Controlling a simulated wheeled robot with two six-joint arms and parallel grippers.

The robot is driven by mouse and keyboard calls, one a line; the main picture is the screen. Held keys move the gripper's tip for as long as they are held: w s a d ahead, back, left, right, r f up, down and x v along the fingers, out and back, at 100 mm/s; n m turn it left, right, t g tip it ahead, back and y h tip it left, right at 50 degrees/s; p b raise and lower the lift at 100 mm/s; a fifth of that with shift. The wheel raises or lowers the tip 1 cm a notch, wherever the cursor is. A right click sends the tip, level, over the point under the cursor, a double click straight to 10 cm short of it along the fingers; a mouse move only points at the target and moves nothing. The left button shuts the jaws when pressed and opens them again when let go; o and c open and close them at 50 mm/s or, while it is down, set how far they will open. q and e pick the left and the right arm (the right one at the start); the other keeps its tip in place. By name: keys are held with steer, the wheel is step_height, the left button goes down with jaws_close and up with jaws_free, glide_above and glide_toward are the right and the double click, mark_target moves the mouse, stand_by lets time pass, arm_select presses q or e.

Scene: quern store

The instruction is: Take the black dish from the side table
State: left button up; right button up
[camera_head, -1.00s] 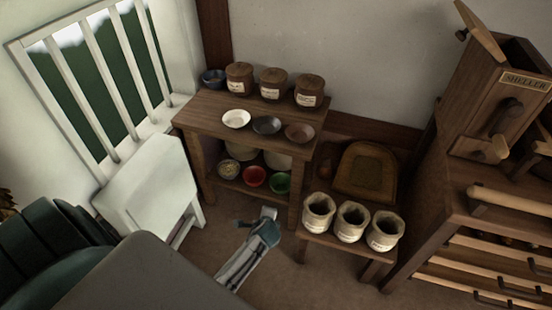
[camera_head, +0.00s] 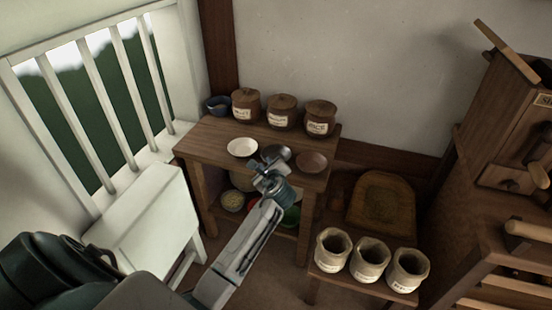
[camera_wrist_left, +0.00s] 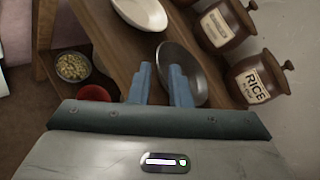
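The black dish (camera_head: 276,152) sits on the side table's top (camera_head: 200,139), between a white dish (camera_head: 242,147) and a brown dish (camera_head: 312,162). My left gripper (camera_head: 265,171) is at the table's front edge, just in front of the black dish and partly covering it. In the left wrist view the blue fingers (camera_wrist_left: 163,82) are apart with nothing clamped between them. The black dish (camera_wrist_left: 196,66) lies beyond them, its near rim overlapped by one finger. I cannot tell whether they touch. My right gripper is not in view.
Lidded brown jars (camera_head: 281,112) and a blue bowl (camera_head: 217,105) line the table's back. Bowls stand on the lower shelf, including a green one (camera_head: 291,216). A low bench with open sacks (camera_head: 369,260) is at right; a white stool (camera_head: 150,212) is at left.

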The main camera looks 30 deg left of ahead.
mark_target(264, 159)
arm_select(q)
steer(key=x, duration=0.5)
steer(key=shift+f+b, duration=0.1)
steer(key=shift+b, duration=0.25)
jaws_close()
